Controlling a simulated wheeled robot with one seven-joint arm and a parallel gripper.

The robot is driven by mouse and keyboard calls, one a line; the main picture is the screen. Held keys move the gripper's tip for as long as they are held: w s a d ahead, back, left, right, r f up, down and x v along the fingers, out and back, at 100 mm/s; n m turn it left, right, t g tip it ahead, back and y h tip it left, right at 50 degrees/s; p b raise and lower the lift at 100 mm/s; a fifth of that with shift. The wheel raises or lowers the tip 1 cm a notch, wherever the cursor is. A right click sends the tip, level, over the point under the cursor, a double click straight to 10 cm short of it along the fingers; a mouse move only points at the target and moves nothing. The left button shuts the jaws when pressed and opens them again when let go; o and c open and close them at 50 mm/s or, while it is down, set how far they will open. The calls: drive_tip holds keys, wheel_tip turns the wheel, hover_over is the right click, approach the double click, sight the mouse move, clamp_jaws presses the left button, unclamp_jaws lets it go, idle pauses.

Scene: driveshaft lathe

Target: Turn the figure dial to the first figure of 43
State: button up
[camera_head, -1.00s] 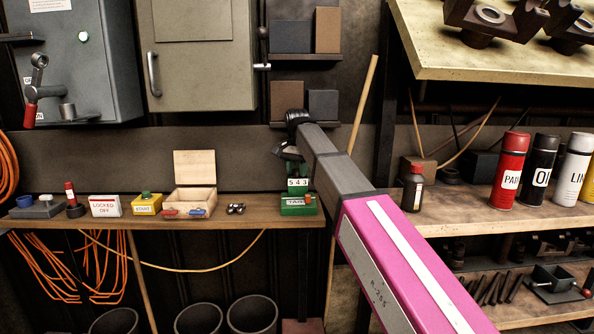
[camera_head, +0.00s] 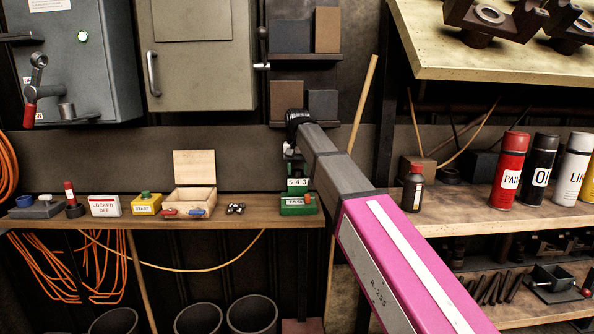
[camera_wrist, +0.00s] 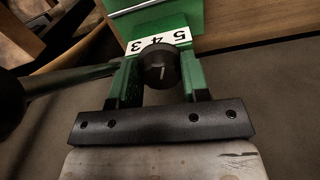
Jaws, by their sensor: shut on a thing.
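In the wrist view the figure plate (camera_wrist: 158,41) appears upside down. The black figure dial (camera_wrist: 160,66) is round, with a light pointer line on its face, and sits in front of the plate. My gripper (camera_wrist: 159,76) is shut on the dial, with a green finger at each side of it. In the head view my gripper (camera_head: 293,165) is small and dark, just above the device, and the dial cannot be made out.
A dark bottle (camera_head: 413,188) and spray cans (camera_head: 508,171) stand to the right.

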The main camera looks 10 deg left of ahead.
drive_tip(key=shift+n, duration=2.2)
drive_tip(key=shift+w, duration=0.1)
drive_tip(key=o, duration=0.6)
drive_tip(key=shift+o, duration=0.2)
